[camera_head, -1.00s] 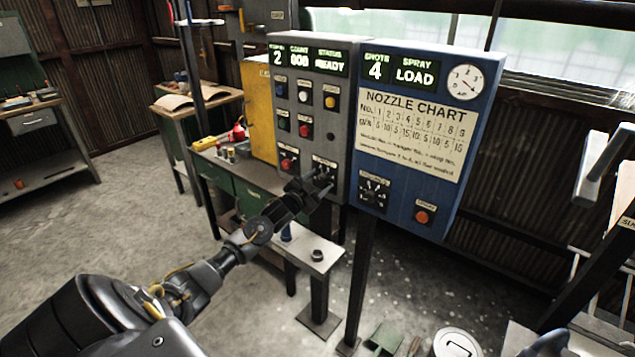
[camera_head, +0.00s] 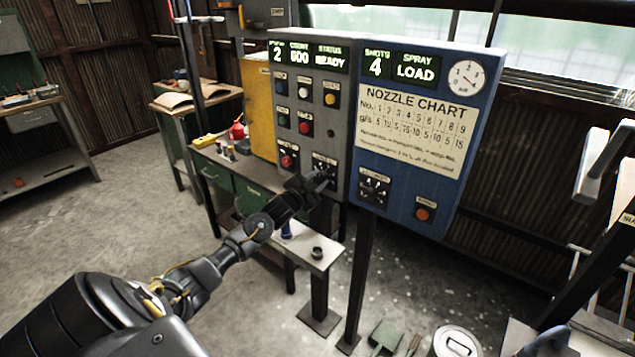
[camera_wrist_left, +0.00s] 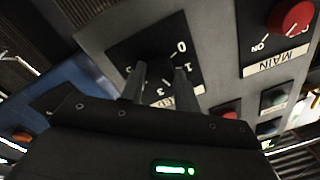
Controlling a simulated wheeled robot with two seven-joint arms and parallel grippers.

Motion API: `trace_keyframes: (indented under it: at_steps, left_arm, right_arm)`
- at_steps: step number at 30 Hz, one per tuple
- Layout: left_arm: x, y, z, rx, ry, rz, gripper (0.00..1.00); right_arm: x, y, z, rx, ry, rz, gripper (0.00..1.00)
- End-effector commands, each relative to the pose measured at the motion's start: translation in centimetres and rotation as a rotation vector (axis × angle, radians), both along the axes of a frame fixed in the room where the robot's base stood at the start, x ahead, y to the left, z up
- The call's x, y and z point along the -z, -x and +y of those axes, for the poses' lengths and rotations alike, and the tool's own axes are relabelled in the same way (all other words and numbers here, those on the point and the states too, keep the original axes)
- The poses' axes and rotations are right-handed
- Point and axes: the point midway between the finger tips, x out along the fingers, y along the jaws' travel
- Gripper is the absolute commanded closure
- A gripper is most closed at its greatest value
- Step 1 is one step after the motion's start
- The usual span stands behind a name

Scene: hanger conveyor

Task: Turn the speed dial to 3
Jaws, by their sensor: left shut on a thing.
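The speed dial (camera_head: 323,163) is a dark plate with white numerals low on the grey control panel (camera_head: 338,120). My left gripper (camera_head: 318,182) is at the dial and covers much of it. In the left wrist view, the two fingers (camera_wrist_left: 159,82) reach onto the dial plate (camera_wrist_left: 150,42) and are shut on its dark knob. The numerals 0, 1 and 3 show beside the fingers; the pointer is hidden. The panel's left display (camera_head: 277,52) reads 2. My right gripper is not in view.
A red main knob (camera_head: 288,160) sits left of the dial, with several coloured buttons above. A blue spray panel (camera_head: 440,190) stands to the right with its own dial (camera_head: 374,188). A small bench (camera_head: 310,258) stands below my left arm.

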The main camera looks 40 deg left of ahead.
Motion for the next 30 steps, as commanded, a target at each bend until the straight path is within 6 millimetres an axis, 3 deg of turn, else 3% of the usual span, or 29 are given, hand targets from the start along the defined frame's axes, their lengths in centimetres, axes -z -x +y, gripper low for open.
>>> trace_keyframes:
  at_steps: [18, 30]
  left_arm:
    - [0.4, 0.0, 0.0, 0.002, -0.484, 0.012, 0.91]
    - [0.3, 0.0, 0.1, 0.002, -0.678, 0.018, 0.91]
  right_arm:
    - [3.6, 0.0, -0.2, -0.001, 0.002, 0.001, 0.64]
    - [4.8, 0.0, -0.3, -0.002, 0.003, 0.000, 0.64]
